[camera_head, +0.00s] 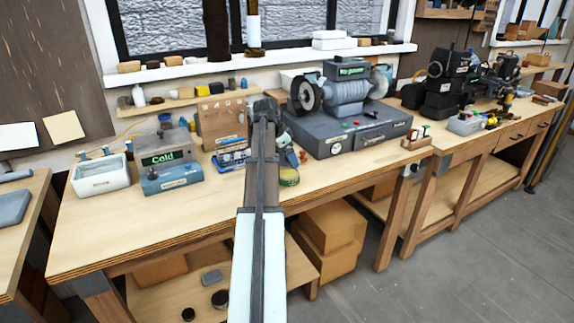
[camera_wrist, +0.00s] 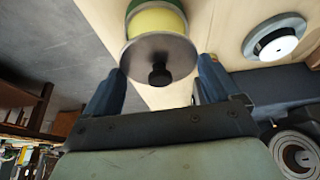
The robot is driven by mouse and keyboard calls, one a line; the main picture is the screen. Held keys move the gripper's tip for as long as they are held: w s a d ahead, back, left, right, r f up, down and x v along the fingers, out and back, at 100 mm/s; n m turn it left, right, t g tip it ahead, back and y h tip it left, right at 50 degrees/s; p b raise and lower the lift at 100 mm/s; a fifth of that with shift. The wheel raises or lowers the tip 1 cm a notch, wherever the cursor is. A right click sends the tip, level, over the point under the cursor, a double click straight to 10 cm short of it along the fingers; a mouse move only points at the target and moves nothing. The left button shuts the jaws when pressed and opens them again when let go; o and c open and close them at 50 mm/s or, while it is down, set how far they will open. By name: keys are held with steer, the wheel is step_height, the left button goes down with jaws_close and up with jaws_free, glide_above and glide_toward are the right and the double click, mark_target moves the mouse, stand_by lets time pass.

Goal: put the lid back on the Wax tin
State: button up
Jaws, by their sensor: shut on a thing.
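The Wax tin (camera_head: 289,177) is a small green tin with a yellow top, on the bench just right of my arm in the head view. In the wrist view the tin (camera_wrist: 155,20) shows yellow wax inside a green rim, at the top of the picture. My gripper (camera_wrist: 158,70) is shut on the lid (camera_wrist: 135,58), a grey disc with a black knob, between its two fingers. The lid overlaps the tin's near edge in the wrist view; I cannot tell whether they touch.
A bench grinder (camera_head: 348,95) on a grey base stands right of the tin. A blue-grey box marked "Cold" (camera_head: 165,160) and a white tray (camera_head: 99,178) stand to the left. The bench front (camera_head: 215,215) left of my arm is clear.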

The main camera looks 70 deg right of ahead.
mark_target(286, 162)
steer(key=shift+f, duration=1.75)
steer(key=shift+a+f, duration=0.1)
steer(key=shift+f, duration=0.45)
steer(key=o, duration=0.7)
steer(key=shift+o, duration=0.2)
steer(key=shift+r, duration=0.1)
steer(key=shift+r, duration=0.25)
steer(key=v, duration=1.2)
steer(key=shift+r, duration=0.25)
